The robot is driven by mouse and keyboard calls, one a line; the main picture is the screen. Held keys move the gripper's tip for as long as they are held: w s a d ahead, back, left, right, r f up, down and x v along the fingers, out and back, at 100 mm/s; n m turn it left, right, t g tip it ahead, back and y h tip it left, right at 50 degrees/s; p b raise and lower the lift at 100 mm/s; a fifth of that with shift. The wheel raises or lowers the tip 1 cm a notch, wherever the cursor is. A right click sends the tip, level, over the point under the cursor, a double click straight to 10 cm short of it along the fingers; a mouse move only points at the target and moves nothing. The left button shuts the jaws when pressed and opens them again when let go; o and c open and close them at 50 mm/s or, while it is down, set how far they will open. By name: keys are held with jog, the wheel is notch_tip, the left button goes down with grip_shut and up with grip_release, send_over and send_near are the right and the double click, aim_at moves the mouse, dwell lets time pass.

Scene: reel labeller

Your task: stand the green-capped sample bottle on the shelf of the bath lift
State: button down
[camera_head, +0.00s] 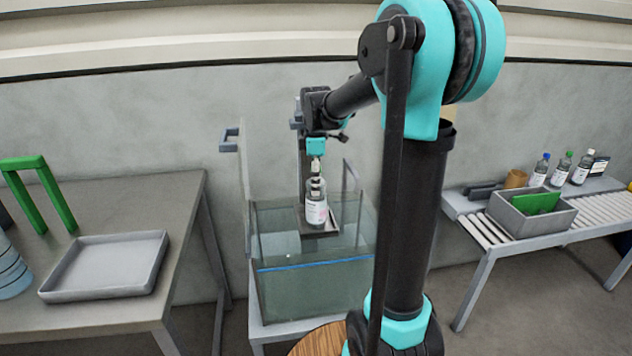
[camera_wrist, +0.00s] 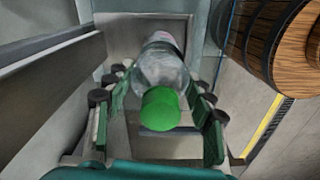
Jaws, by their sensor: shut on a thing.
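The sample bottle (camera_head: 316,210), clear with a white label, is upright in my gripper (camera_head: 316,180) above the bath. Its green cap (camera_wrist: 160,108) faces the camera in the wrist view, and the fingers (camera_wrist: 160,85) lie on both sides of the bottle. The grey shelf of the bath lift (camera_head: 322,230) is directly below the bottle in the head view. I cannot tell whether the bottle's base touches the shelf. The lift's dark column (camera_head: 305,165) rises behind the bottle.
The glass bath (camera_head: 315,285) has walls around the shelf. A grey tray (camera_head: 105,265) and green frame (camera_head: 40,190) are on the left table. At right, a bin (camera_head: 530,212) and several bottles, one green-capped (camera_head: 561,170), stand on a roller bench. A wooden round (camera_head: 318,342) is in front.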

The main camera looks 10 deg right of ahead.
jog(key=c, duration=0.6)
grip_release()
jog(key=shift+f, duration=0.1)
notch_tip(320, 180, up, 12)
jog(key=shift+r, duration=0.1)
jog(key=s+d+f+m+t, duration=0.2)
jog(key=s+f+m, duration=0.6)
jog(key=s+f, duration=0.3)
jog(key=s+d+f+m+t, duration=0.2)
jog(key=s+f+m, duration=0.5)
jog(key=s+f, duration=0.4)
notch_tip(320, 180, down, 4)
jog(key=shift+r+m, duration=0.15)
jog(key=shift+m, duration=0.25)
jog(key=shift+d, duration=0.1)
